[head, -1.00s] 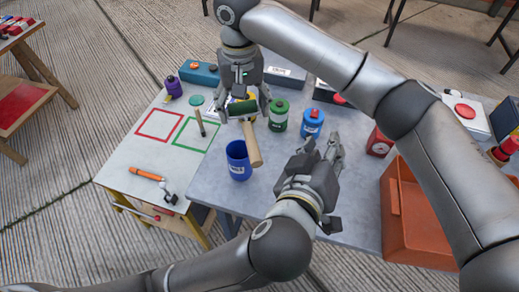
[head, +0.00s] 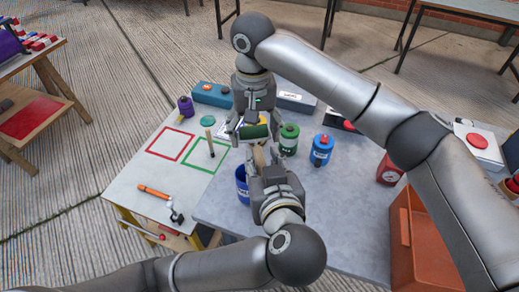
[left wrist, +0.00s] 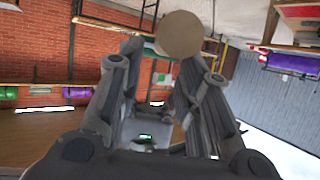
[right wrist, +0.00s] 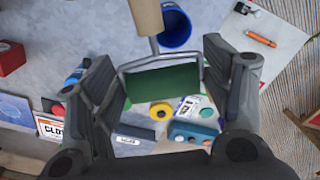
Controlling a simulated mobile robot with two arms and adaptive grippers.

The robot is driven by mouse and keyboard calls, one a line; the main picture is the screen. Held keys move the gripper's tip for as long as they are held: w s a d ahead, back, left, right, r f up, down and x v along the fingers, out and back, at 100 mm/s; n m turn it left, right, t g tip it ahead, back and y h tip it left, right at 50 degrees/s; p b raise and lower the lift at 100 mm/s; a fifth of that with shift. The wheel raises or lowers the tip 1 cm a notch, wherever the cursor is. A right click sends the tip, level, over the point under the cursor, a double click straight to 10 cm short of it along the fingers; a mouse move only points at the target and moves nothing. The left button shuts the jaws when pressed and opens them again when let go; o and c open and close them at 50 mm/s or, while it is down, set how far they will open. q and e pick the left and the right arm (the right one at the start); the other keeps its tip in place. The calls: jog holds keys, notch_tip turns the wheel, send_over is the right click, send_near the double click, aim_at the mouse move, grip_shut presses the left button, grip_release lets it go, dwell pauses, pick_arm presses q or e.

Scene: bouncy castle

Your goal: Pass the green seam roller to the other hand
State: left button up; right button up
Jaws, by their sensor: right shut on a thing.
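The green seam roller (head: 256,131) has a dark green drum, a wire frame and a tan wooden handle. My right gripper (head: 250,130) is shut on its drum end above the table; in the right wrist view the green drum (right wrist: 163,84) lies between the fingers and the handle (right wrist: 146,16) points away. My left gripper (head: 268,160) is below it in the head view, at the handle. In the left wrist view its fingers are apart, and the handle's round end (left wrist: 180,34) shows near the fingertips, toward the upper right. Contact there cannot be told.
A blue cup (head: 241,190) stands close left of my left gripper. Green (head: 289,140) and blue (head: 321,150) canisters stand to the right. Red (head: 170,146) and green outlines mark the left table, with an orange-handled tool (head: 153,191). An orange bin (head: 399,240) is at right.

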aim_at(260, 152)
pick_arm(q)
jog(key=shift+x, duration=3.5)
jog(key=shift+s, duration=0.1)
grip_shut()
pick_arm(e)
jog(key=o, duration=1.2)
jog(key=shift+o, duration=0.2)
jog(key=shift+r, duration=0.1)
